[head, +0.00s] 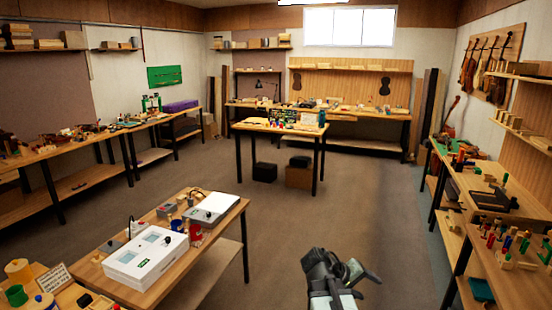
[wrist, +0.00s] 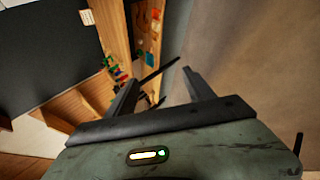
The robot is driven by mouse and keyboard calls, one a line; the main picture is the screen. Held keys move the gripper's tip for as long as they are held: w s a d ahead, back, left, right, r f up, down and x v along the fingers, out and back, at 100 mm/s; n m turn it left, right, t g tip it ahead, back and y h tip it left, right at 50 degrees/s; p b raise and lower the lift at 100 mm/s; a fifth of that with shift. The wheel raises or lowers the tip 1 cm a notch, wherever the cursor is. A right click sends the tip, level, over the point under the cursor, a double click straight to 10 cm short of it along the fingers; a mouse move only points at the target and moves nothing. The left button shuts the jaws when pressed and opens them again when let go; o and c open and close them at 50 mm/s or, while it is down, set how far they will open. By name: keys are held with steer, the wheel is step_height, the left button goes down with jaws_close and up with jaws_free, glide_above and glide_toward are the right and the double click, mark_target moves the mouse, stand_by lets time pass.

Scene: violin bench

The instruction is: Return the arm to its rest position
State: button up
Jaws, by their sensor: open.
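My gripper (head: 340,270) shows at the bottom of the head view, right of centre, raised over the open floor. Nothing is held in it. In the wrist view the two dark fingers of my gripper (wrist: 165,95) stand apart, with bare floor and part of a wooden bench beyond them. My gripper touches no bench or object in either view.
A bench with white devices (head: 145,258) stands at lower left. The right-hand workbench (head: 520,285) carries small coloured items. A centre table (head: 280,129) stands farther back. Brown floor (head: 310,215) between them is clear.

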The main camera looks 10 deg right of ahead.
steer(key=a+f+y, duration=0.3)
steer(key=a, duration=0.5)
steer(key=s+a+f+y, duration=0.1)
steer(key=a+f+y, duration=0.2)
steer(key=a, duration=0.6)
steer(key=s+a+f+y, duration=0.1)
steer(key=a+f+y, duration=0.2)
steer(key=a, duration=0.6)
steer(key=shift+s+f+n+g+y, duration=0.3)
steer(key=shift+n+y, duration=0.1)
steer(key=shift+y, duration=0.1)
